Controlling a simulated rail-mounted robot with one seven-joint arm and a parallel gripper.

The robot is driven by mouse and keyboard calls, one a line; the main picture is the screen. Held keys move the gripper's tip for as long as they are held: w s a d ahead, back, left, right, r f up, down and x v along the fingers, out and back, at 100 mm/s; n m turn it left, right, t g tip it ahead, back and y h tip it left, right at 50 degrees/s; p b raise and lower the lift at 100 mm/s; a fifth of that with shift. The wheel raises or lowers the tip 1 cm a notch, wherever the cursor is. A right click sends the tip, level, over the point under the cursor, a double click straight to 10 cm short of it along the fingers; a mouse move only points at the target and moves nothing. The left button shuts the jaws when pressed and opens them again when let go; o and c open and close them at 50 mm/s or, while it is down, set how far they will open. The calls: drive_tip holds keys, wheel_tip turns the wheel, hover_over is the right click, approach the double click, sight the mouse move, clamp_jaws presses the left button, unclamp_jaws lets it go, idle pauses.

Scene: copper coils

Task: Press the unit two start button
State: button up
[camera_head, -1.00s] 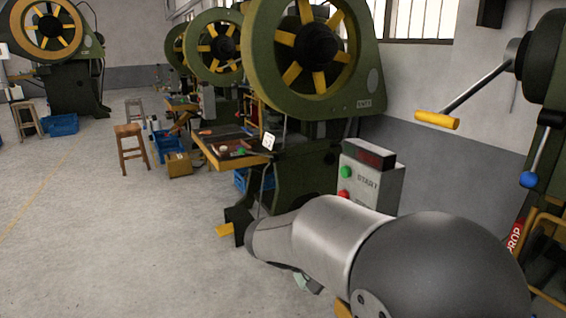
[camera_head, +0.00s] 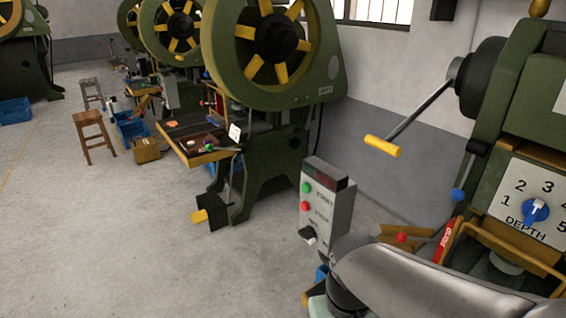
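A grey control box (camera_head: 327,212) stands right of centre on the head camera. Its front has a green button (camera_head: 306,188) beside the word START and a red button (camera_head: 304,206) beside STOP. A black switch or knob (camera_head: 307,236) sits lower on the front. A dark display is on its sloped top, and I cannot read it. I see no label that says unit two. My grey arm crosses the lower right, in front of the box's lower part. My gripper does not show; the arm's end runs to the bottom edge.
A green press (camera_head: 268,75) with a yellow-spoked wheel stands behind the box. Another machine at right has a yellow-handled lever (camera_head: 383,146) and a DEPTH dial (camera_head: 535,211). A wooden stool (camera_head: 92,136) and blue bins stand at left.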

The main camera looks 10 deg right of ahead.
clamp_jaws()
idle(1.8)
